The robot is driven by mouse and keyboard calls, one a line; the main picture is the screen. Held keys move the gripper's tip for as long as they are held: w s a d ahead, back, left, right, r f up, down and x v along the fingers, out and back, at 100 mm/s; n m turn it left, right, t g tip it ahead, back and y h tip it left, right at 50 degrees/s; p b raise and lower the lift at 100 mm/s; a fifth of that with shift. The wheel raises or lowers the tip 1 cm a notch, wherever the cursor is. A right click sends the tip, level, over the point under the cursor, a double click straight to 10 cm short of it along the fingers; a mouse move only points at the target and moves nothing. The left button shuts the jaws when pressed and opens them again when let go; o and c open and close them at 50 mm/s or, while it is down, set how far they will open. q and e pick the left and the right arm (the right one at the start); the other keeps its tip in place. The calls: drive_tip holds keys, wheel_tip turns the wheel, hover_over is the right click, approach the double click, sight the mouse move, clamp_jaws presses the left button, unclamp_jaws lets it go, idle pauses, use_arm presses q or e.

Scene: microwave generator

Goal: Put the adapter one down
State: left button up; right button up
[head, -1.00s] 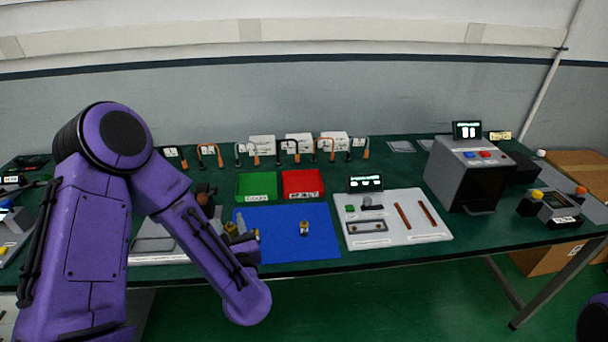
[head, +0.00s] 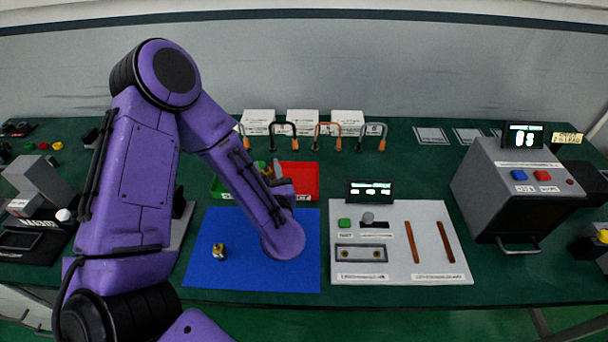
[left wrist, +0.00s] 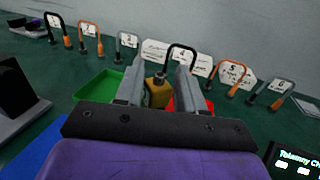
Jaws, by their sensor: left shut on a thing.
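My left gripper (head: 275,172) is shut on a brass-coloured adapter (left wrist: 158,92), which sits between the two grey fingers in the left wrist view. The adapter is held by the green tray (head: 222,190) and the red tray (head: 304,180), near where they meet; its height above them is hard to tell. In the left wrist view the green tray (left wrist: 97,92) lies left of the fingers and the red tray (left wrist: 208,104) right. Another brass adapter (head: 218,251) stands on the blue mat (head: 205,272). My forearm hides part of mat and trays. My right gripper is out of view.
A white panel (head: 398,272) with a green button and small display stands right of the mat. A grey machine (head: 500,185) with blue and red buttons is further right. Numbered hooks (head: 328,130) and white boxes line the back. Green table between is clear.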

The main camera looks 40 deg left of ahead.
use_arm(q)
drive_tip(key=w+f+b, duration=0.3)
drive_tip(key=w+f, duration=0.1)
drive_tip(key=w+f+b, duration=0.3)
drive_tip(key=w+f, duration=0.1)
drive_tip(key=w, duration=0.1)
drive_tip(key=shift+w+d+f, duration=0.1)
drive_tip(key=shift+w+f, duration=0.05)
drive_tip(key=shift+w, duration=0.1)
wheel_tip(320, 180, down, 3)
drive_tip(key=b, duration=0.3)
drive_tip(key=shift+s, duration=0.1)
drive_tip(key=shift+w+f, duration=0.2)
drive_tip(key=shift+w, duration=0.1)
drive_tip(key=shift+s+f, duration=0.1)
drive_tip(key=shift+s, duration=0.05)
drive_tip(key=o, duration=1.1)
drive_tip(key=shift+c, duration=0.2)
drive_tip(key=shift+o, duration=0.3)
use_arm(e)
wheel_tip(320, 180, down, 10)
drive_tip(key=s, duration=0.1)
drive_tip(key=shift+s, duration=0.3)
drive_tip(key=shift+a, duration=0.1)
